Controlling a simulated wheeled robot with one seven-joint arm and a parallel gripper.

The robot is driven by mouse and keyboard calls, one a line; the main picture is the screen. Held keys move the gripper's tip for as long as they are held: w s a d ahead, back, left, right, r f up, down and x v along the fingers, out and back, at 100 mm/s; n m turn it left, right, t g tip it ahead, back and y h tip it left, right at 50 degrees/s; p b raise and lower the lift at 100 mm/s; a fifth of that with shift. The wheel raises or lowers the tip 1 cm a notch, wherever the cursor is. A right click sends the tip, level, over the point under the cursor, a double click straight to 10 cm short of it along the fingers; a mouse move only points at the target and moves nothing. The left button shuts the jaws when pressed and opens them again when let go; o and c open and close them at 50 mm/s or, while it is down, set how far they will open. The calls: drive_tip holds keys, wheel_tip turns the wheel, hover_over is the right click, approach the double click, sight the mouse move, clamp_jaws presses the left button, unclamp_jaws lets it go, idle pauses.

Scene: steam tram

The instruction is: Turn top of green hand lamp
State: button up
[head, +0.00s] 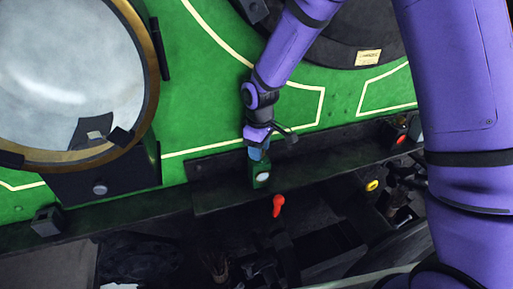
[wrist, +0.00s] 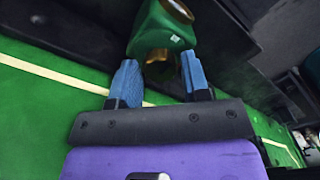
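The green hand lamp (head: 262,174) stands on the dark ledge along the green wall, its pale round lens facing outward. In the wrist view the lamp's green body (wrist: 160,32) is at top centre, with a brass-rimmed lens and a brass-coloured part at its near end. My gripper (head: 258,154) is right at the lamp's top. In the wrist view my gripper (wrist: 158,64) has its two blue fingers apart, one on each side of that near end. A gap shows between the fingers; whether either touches the lamp is unclear.
A red handle (head: 278,205) sticks out just below the lamp. A large round brass-rimmed glass (head: 151,60) is at left. A red-faced lamp (head: 400,138) and a yellow-faced item (head: 372,185) are at right. Dark machinery lies below the ledge.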

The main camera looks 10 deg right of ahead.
drive_tip(key=c, duration=0.6)
drive_tip(key=shift+o, duration=0.2)
drive_tip(key=shift+m, duration=0.3)
drive_tip(key=m, duration=0.9)
drive_tip(key=o, duration=0.9)
drive_tip(key=shift+o, duration=0.2)
drive_tip(key=shift+r, duration=0.1)
